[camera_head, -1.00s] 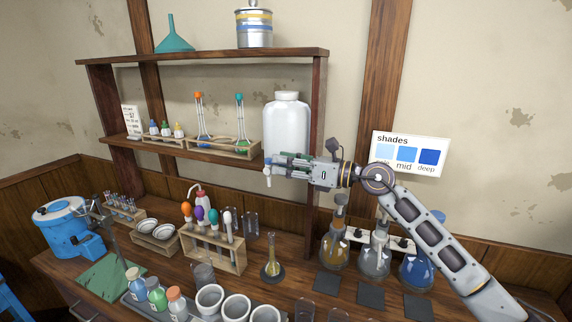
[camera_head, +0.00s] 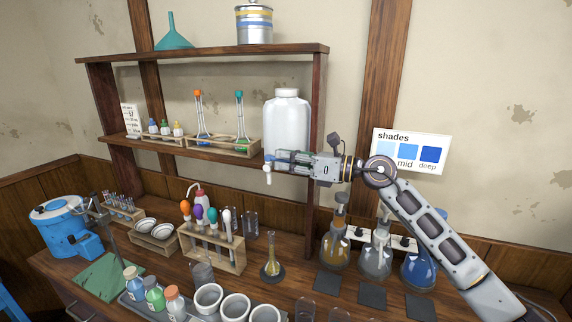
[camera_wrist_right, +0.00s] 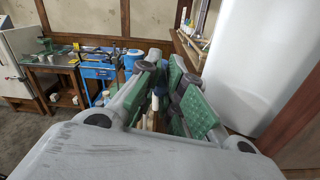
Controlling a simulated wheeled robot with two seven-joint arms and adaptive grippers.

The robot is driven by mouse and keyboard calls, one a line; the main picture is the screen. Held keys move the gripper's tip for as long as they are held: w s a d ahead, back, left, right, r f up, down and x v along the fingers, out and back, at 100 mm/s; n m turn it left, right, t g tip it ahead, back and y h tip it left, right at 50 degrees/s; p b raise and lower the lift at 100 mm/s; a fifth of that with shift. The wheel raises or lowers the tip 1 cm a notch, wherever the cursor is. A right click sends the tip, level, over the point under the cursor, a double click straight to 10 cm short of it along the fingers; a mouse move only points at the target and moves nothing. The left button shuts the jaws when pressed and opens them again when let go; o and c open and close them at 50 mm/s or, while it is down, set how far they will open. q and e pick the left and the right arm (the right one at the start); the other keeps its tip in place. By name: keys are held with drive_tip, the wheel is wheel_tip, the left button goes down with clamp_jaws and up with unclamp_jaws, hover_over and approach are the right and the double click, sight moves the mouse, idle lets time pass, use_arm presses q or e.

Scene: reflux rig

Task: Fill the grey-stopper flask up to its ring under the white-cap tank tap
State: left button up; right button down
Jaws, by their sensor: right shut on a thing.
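The white-cap tank (camera_head: 287,122) stands on the shelf. Its white tap (camera_head: 268,170) with a blue top sticks out at the shelf's front edge. My right gripper (camera_head: 277,162) comes in from the right and is shut at the blue top of the tap; the fingers partly hide it. In the right wrist view the green-padded fingers (camera_wrist_right: 172,100) close around something narrow, mostly hidden. A small narrow-necked flask (camera_head: 271,268) with a yellowish look stands on a dark round base on the bench, below the tap. Its stopper, ring and water level are too small to tell. My left gripper is out of view.
Several larger stoppered flasks (camera_head: 336,250) stand to the right, with dark square mats (camera_head: 372,294) in front. A wooden rack of coloured-top droppers (camera_head: 225,255) stands left of the small flask. White bowls (camera_head: 236,306) and bottles line the front.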

drive_tip(key=c, duration=1.5)
unclamp_jaws()
drive_tip(key=shift+v, duration=6)
drive_tip(key=shift+f, duration=0.1)
